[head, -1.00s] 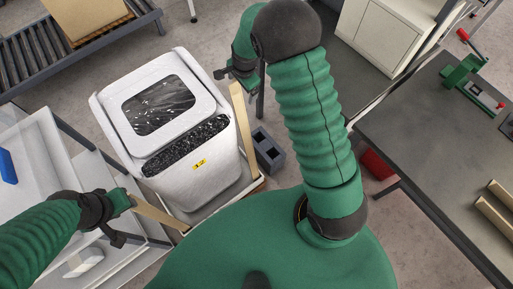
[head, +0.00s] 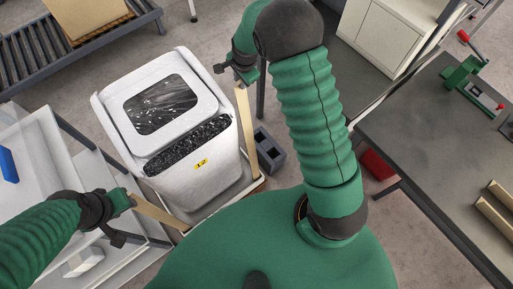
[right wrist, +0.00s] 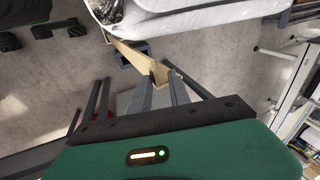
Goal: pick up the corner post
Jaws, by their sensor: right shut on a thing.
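A tan corner post (head: 247,132) stands along the right side of a white appliance (head: 195,185) with a dark window. My right gripper (head: 241,80) is at the post's upper end, shut on it. In the right wrist view, the post (right wrist: 135,56) runs away from between the fingers of the right gripper (right wrist: 162,80). A second tan corner post (head: 158,213) is at the appliance's lower left. My left gripper (head: 124,203) is at that post's end; whether its jaws are shut on it is unclear.
A grey hollow block (head: 268,152) is on the floor right of the held post. A roller conveyor (head: 40,62) with a box is at the back left. A dark workbench (head: 435,150) with a green vise (head: 462,72) stands at right. White shelving is at left.

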